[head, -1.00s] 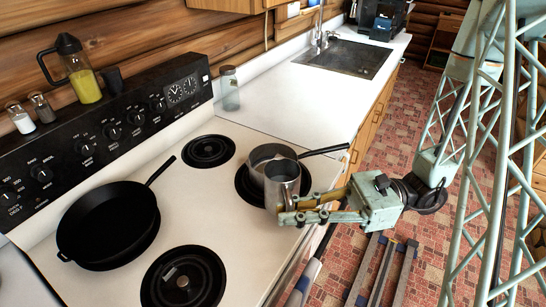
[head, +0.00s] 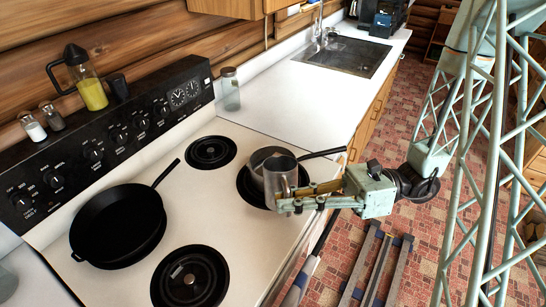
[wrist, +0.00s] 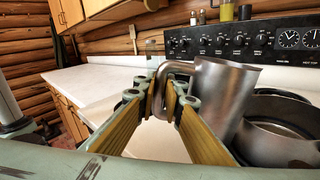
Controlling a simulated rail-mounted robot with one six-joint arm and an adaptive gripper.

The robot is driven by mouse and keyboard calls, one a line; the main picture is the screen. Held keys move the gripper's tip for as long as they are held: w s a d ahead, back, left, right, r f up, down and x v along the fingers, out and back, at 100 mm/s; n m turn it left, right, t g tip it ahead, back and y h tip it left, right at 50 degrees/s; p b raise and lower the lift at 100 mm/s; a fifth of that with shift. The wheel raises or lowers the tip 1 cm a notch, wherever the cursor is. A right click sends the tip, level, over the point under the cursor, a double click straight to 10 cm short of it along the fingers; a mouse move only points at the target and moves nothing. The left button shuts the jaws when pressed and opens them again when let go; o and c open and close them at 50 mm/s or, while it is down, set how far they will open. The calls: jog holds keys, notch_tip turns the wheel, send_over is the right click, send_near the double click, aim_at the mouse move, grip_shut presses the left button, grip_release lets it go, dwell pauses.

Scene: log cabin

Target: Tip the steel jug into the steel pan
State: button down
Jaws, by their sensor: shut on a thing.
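The steel jug (head: 281,176) is in my gripper (head: 294,197), raised at the near side of the steel pan. In the wrist view the fingers (wrist: 170,88) are shut on the handle of the jug (wrist: 222,95), and its rim leans a little to the right, toward the pan. The steel pan (head: 258,157) sits on the back right burner with its handle pointing right. It also shows in the wrist view (wrist: 284,118), partly behind the jug. The jug hides part of the pan, and its contents cannot be seen.
A black skillet (head: 118,225) sits on the left of the stove (head: 200,215). Two burners are bare. A glass jar (head: 230,90) stands by the counter's back edge, and an oil jug (head: 90,88) and shakers stand on the control panel. The counter (head: 290,100) is clear up to the sink.

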aim_at(289, 185)
jog(key=shift+m, duration=0.8)
jog(key=shift+w+a+r+p, duration=0.1)
jog(key=shift+w+r+p, duration=0.15)
jog(key=shift+r+p, duration=0.45)
jog(key=shift+w+d+r+p, duration=0.1)
jog(key=shift+w+r+p, duration=0.15)
jog(key=shift+r+p, duration=0.4)
jog(key=shift+w+a+r+p, duration=0.1)
jog(key=shift+w+r+p, duration=0.15)
jog(key=shift+r+p, duration=0.4)
jog(key=shift+w+a+r+m+p, duration=0.15)
jog(key=shift+w+r+m+p, duration=0.95)
jog(key=shift+p, duration=0.85)
jog(key=w+m+p, duration=0.1)
jog(key=w+r+m+p, duration=0.1)
jog(key=p, duration=0.1)
jog(key=shift+w+a+r+m+p, duration=0.15)
jog(key=shift+w+m+p, duration=0.1)
jog(key=shift+m+p, duration=0.05)
jog(key=shift+w+r+m+p, duration=0.25)
jog(key=shift+w+m+p, duration=0.1)
jog(key=shift+m+p, duration=0.3)
jog(key=shift+w+a+r+m+p, duration=0.15)
jog(key=shift+w+m+p, duration=0.3)
jog(key=shift+p, duration=0.45)
jog(key=shift+w+r+m+p, duration=0.15)
jog(key=shift+w+m+p, duration=0.3)
jog(key=shift+p, duration=0.4)
